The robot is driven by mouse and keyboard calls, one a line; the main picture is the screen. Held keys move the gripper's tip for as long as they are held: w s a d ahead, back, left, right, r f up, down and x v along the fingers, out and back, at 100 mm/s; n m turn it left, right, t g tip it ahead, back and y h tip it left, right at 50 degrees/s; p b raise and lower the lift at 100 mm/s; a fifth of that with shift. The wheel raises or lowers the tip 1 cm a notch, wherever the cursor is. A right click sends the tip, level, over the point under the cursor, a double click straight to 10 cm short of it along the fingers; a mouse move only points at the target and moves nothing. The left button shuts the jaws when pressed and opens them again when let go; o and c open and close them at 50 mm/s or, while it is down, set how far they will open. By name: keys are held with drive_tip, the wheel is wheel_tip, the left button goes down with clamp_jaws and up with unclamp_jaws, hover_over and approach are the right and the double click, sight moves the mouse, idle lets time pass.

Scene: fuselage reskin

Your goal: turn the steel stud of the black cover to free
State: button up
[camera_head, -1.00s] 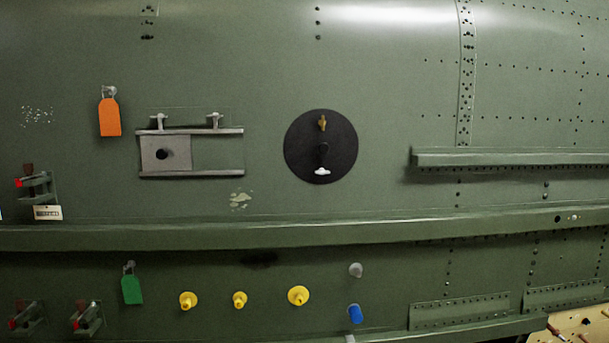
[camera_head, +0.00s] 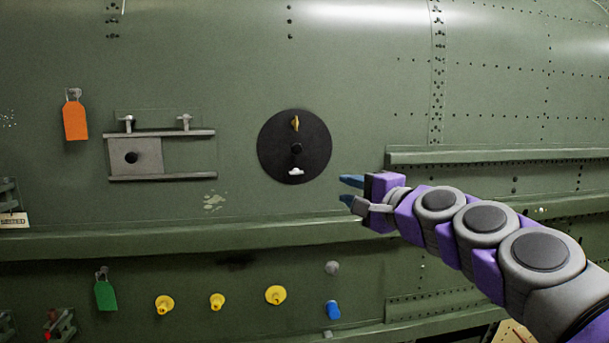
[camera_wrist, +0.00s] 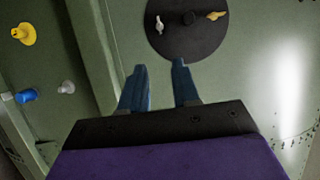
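The round black cover (camera_head: 275,150) is on the green fuselage skin, near the middle of the head view. The brass stud (camera_head: 295,123) is at its top, a black knob (camera_head: 296,149) at its centre and the steel stud (camera_head: 296,171) at its bottom. My gripper (camera_head: 346,191) is to the right of the cover and a little below it, apart from the steel stud. Its blue fingers are open with nothing between them. In the wrist view the fingers (camera_wrist: 160,84) point towards the cover (camera_wrist: 205,45), with the steel stud (camera_wrist: 158,27) and brass stud (camera_wrist: 217,15) beyond them.
A green ledge (camera_head: 200,238) runs across the skin below the cover. A slide plate (camera_head: 147,157) in rails and an orange tag (camera_head: 75,121) are to the left. Yellow knobs (camera_head: 217,302), a blue plug (camera_head: 333,310) and a grey knob (camera_head: 332,267) stick out below the ledge.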

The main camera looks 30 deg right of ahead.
sight(299, 174)
drive_tip(key=w, duration=0.5)
drive_tip(key=w+a, duration=0.1)
drive_tip(key=w, duration=0.4)
drive_tip(key=w+a+b, duration=0.1)
drive_tip(key=w, duration=0.4)
drive_tip(key=shift+w+a, duration=0.2)
drive_tip(key=shift+w, duration=0.05)
drive_tip(key=shift+w+a, duration=0.2)
drive_tip(key=shift+w, duration=0.6)
drive_tip(key=shift+d, duration=0.15)
clamp_jaws()
